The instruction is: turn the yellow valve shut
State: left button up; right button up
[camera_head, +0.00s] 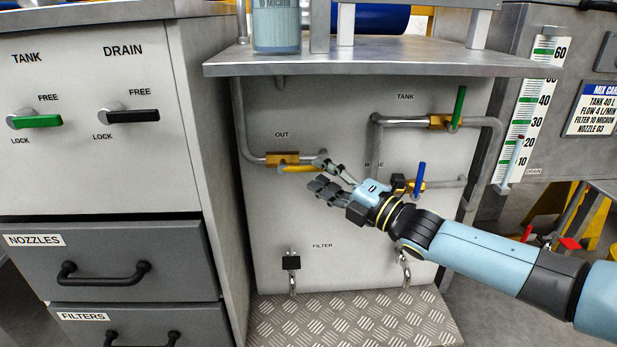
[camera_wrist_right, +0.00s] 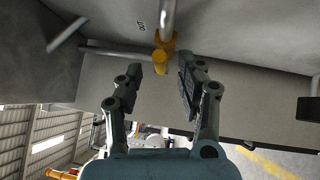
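The yellow valve has a brass body (camera_head: 283,158) on the pipe under the OUT label in the head view. Its yellow lever (camera_head: 300,169) lies roughly level, along the horizontal pipe. My right gripper (camera_head: 319,175) is open and empty, just right of the lever's end, with its fingers pointing left. In the right wrist view the yellow lever (camera_wrist_right: 160,62) appears centred just beyond and between the spread fingertips (camera_wrist_right: 160,72). I see no finger closed on it. My left gripper is not in view.
A green-handled valve (camera_head: 459,108) sits upper right and a blue-handled valve (camera_head: 420,178) stands behind my right wrist. A metal shelf (camera_head: 380,56) overhangs the panel. A drawer cabinet (camera_head: 100,260) stands left. A tread-plate step (camera_head: 350,320) lies below; the lower panel front is mostly clear.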

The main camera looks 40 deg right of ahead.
aim_at(314, 171)
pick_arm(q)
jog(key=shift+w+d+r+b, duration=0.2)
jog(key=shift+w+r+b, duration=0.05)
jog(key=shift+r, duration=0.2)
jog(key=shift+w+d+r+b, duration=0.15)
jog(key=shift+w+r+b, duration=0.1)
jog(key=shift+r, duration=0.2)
pick_arm(e)
jog(key=shift+x, duration=1.85)
grip_shut()
